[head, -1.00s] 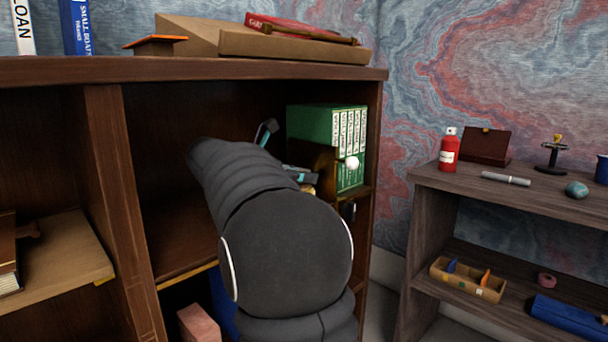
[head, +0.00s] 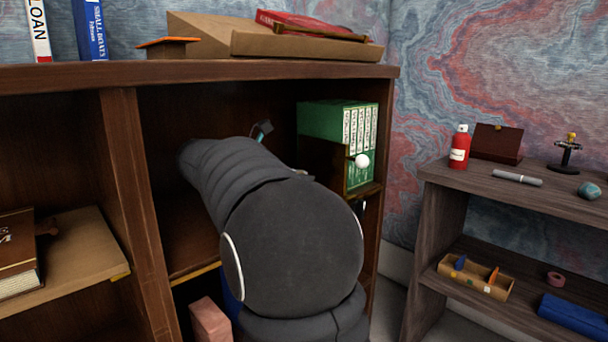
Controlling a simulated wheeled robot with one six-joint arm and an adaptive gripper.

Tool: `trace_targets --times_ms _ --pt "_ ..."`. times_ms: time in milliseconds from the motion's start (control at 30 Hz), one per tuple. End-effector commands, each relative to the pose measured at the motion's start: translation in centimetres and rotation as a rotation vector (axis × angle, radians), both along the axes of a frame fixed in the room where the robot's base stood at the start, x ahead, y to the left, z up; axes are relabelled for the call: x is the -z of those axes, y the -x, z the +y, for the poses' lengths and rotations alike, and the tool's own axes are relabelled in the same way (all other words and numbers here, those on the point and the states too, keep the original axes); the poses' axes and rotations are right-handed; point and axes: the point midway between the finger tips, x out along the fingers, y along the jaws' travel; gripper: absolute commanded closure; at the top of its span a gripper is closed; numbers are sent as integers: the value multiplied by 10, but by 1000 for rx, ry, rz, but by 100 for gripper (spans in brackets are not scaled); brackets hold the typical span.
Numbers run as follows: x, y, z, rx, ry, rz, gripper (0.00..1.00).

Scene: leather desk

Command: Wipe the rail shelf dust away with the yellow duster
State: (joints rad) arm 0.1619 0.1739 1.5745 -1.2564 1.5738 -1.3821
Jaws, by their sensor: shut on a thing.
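My gripper (head: 262,130) reaches into the middle bay of the dark wooden bookcase. Only a small dark and light-blue part of it shows above my arm. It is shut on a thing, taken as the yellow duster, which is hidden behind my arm. The bay's shelf board (head: 193,250) shows to the left of my arm, with a yellow strip along part of its front edge. I cannot make out dust on it. My arm covers most of the bay's middle and right.
A divider (head: 137,200) bounds the bay at left. A pink block (head: 209,320) sits below. A grey side shelf (head: 480,185) holds a red bottle (head: 460,147).

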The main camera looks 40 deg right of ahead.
Motion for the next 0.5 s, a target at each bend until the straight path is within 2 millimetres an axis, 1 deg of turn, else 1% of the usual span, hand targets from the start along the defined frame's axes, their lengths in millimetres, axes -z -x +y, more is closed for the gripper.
trace_targets --times_ms 300,500 --pt "2 1 25 -2 -3 4 100" --pt "5 2 31 -2 -4 5 100"
